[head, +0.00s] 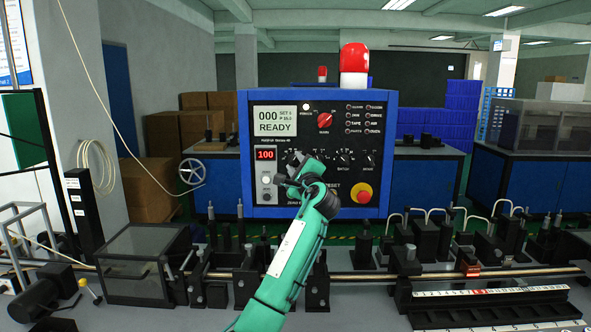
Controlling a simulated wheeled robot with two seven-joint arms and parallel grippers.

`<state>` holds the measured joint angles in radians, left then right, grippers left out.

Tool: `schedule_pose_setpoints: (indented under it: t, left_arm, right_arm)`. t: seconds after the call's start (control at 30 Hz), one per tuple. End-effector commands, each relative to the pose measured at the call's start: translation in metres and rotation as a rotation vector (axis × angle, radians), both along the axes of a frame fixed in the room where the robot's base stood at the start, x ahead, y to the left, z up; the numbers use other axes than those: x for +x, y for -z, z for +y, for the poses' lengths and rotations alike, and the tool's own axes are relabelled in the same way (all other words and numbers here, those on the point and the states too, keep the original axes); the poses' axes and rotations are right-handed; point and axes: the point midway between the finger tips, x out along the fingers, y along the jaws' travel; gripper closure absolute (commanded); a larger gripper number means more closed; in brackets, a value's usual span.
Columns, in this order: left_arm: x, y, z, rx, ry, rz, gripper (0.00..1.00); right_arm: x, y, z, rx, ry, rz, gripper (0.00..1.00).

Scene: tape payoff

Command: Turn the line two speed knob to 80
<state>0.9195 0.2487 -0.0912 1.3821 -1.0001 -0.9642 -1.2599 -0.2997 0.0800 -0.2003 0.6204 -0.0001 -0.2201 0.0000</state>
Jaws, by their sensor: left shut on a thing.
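A blue-framed control panel (246,107) stands in front of me in the head view. Its red number display (265,155) reads 100. A row of dark knobs runs to the right of that display; their labels are too small to read surely. My left gripper (291,176) reaches up from below, its fingers against the panel at the left end of this row. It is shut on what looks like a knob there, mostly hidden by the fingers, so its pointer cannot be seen. My right gripper is out of view.
The panel also bears a READY screen (275,121), a red selector knob (324,120), a red mushroom button (362,193) and a red beacon (354,58) on top. A bench with a rail, dark fixtures and a clear-sided box (140,262) lies below.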

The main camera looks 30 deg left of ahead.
Motion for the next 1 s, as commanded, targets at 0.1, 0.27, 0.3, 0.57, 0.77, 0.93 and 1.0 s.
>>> schedule_pose_setpoints:
  t: [0.1,0.27,0.3,0.57,0.77,0.93,1.0]
  left_arm:
    - [0.0007,0.0002,-0.0013,-0.078,0.001,-0.046,0.91]
    - [0.0009,-0.0011,-0.0016,-0.161,0.001,-0.096,0.91]
    - [0.0011,-0.0012,-0.0017,-0.176,0.001,-0.105,0.91]
    - [0.0011,-0.0013,-0.0012,-0.245,0.0,-0.147,0.91]
    - [0.0011,-0.0014,-0.0013,-0.26,0.0,-0.155,0.91]
    - [0.0011,-0.0013,-0.0012,-0.26,0.0,-0.155,0.91]
    - [0.0011,-0.0013,-0.0012,-0.26,0.0,-0.155,0.91]
  right_arm:
    - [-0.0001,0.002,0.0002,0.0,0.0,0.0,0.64]
    - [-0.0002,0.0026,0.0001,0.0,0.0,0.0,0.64]
    - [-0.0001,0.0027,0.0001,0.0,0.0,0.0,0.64]
    - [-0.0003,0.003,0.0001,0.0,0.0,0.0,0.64]
    - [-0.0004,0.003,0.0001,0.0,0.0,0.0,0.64]
    - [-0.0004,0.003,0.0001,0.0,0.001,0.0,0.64]
    - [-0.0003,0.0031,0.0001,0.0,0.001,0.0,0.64]
